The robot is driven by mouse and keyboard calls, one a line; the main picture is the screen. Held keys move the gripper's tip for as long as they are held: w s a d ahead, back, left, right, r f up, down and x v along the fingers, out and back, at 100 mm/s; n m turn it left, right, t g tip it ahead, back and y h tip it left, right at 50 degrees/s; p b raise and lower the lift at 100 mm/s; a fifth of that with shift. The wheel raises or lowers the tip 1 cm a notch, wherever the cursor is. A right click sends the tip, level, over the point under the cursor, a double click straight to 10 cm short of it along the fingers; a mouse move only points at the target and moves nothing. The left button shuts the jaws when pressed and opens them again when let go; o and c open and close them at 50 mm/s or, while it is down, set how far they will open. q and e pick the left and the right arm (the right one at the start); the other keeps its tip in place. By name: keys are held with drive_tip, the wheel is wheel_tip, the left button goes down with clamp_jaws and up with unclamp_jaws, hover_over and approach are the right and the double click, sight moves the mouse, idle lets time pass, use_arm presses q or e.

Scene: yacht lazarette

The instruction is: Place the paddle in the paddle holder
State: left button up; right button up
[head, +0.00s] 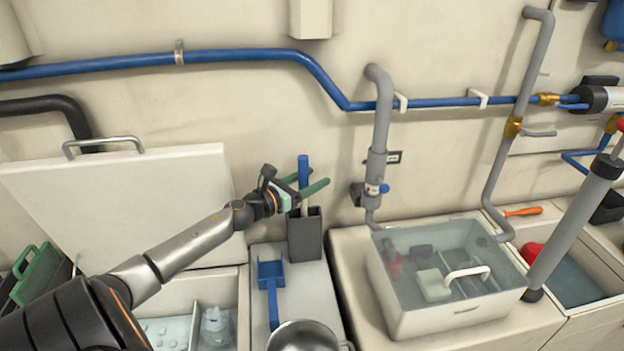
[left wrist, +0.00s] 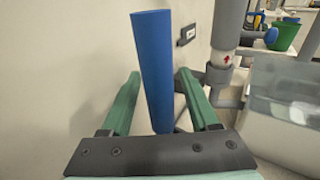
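The paddle (head: 303,172) stands upright with its blue handle at the top. A short pale part shows below the handle, and its lower end is hidden in the dark grey paddle holder (head: 305,238). My left gripper (head: 308,184) is at the handle, just above the holder. In the left wrist view the blue handle (left wrist: 154,70) stands between the two green fingers (left wrist: 157,95), with a visible gap on both sides. The fingers are spread open. The holder is not seen in the left wrist view. My right gripper is not in view.
A blue scoop (head: 271,290) and a metal bowl (head: 303,338) are on the counter before the holder. A grey pipe with a valve (head: 375,165) is right of the holder. A clear-lidded bin (head: 445,275) stands further right. An open white lid (head: 120,205) leans at left.

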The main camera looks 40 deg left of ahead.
use_arm(q)
drive_tip(key=shift+r, duration=0.15)
drive_tip(key=shift+s, duration=0.1)
drive_tip(key=s+a, duration=0.1)
drive_tip(key=s, duration=1)
drive_tip(key=shift+s+r, duration=0.35)
drive_tip(key=shift+s, duration=0.05)
